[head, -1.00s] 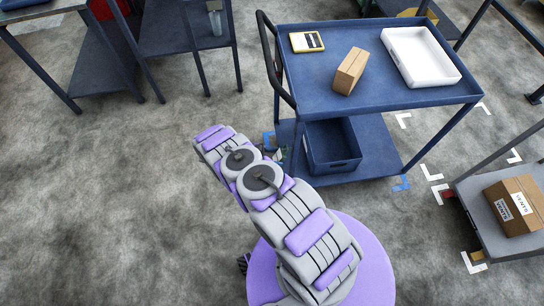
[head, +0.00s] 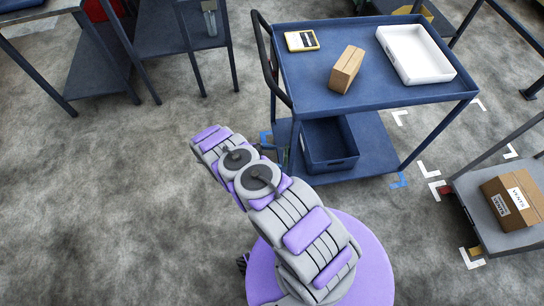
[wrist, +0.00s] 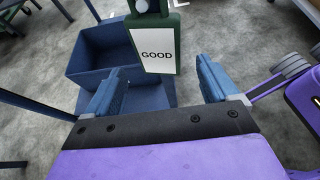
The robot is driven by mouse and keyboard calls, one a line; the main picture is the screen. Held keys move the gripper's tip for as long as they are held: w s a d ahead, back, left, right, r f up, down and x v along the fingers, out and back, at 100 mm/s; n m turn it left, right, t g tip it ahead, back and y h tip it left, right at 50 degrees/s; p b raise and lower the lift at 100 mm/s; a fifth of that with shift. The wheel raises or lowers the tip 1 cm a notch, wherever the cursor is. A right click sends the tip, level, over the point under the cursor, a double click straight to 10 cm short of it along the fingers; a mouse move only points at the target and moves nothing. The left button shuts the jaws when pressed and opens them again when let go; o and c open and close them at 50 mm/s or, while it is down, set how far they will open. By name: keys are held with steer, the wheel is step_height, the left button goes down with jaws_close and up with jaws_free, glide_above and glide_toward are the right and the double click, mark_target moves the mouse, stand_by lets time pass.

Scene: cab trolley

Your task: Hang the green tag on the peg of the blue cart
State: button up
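The green tag (wrist: 157,48) shows in the wrist view, its white face reading "GOOD". It is upright, just beyond and between my fingertips, with gaps on both sides. My gripper (wrist: 161,66) is open, its two blue fingers spread apart. The blue cart (head: 385,95) stands ahead in the head view. My arm hides the gripper and most of the tag there.
The cart's top holds a yellow-edged device (head: 301,40), a cardboard box (head: 347,69) and a white tray (head: 451,77). A blue bin (head: 331,158) sits on its lower shelf. Another trolley (head: 472,210) carries a box at right.

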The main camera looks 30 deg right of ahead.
steer(key=shift+o, duration=0.2)
steer(key=shift+a, duration=0.1)
steer(key=p+v, duration=0.2)
steer(key=v, duration=1.5)
steer(key=shift+w, duration=0.15)
step_height(320, 180, up, 17)
steer(key=w+d+m+y, duration=0.2)
steer(key=w+d+m, duration=0.1)
steer(key=s+d+r+m+g+y, duration=0.15)
steer(key=s+r, duration=0.25)
steer(key=r, duration=0.5)
steer(key=s+d+r+m+y, duration=0.2)
steer(key=s+r+m, duration=0.15)
steer(key=r, duration=0.45)
steer(key=s+r+m+t+y, duration=0.1)
steer(key=s+r+m+y, duration=0.1)
steer(key=s+r, duration=0.45)
steer(key=s+r+m+y, duration=0.15)
steer(key=s+r, duration=0.25)
steer(key=s, duration=0.5)
steer(key=s+a+m+t+y, duration=0.1)
steer(key=s+a, duration=0.1)
steer(key=s, duration=0.6)
steer(key=s+a+r+m+t+y, duration=0.1)
steer(key=s+a+m+y, duration=0.1)
steer(key=s, duration=0.7)
steer(key=shift+a+r+y, duration=0.3)
steer(key=shift+a+r, duration=0.05)
steer(key=shift+a, duration=0.15)
